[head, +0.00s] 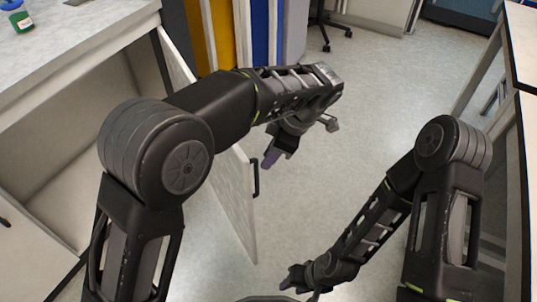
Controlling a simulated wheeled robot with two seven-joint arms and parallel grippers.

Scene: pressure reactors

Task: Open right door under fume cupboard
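The right cupboard door (237,205) is a pale panel standing swung out from the cupboard (60,150), whose inside is open to view at the left. Its dark handle (255,178) is on the door's right face. My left arm crosses in front of the door and hides its middle. My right gripper (290,281) is low at the bottom centre, away from the door. Neither gripper's finger gap shows clearly.
Another cupboard door (30,262) is at the lower left. A small green-filled bottle (20,18) stands on the worktop (70,45). Yellow and blue panels (225,35) stand behind the door. A bench (520,150) runs along the right. The floor (375,110) between is clear.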

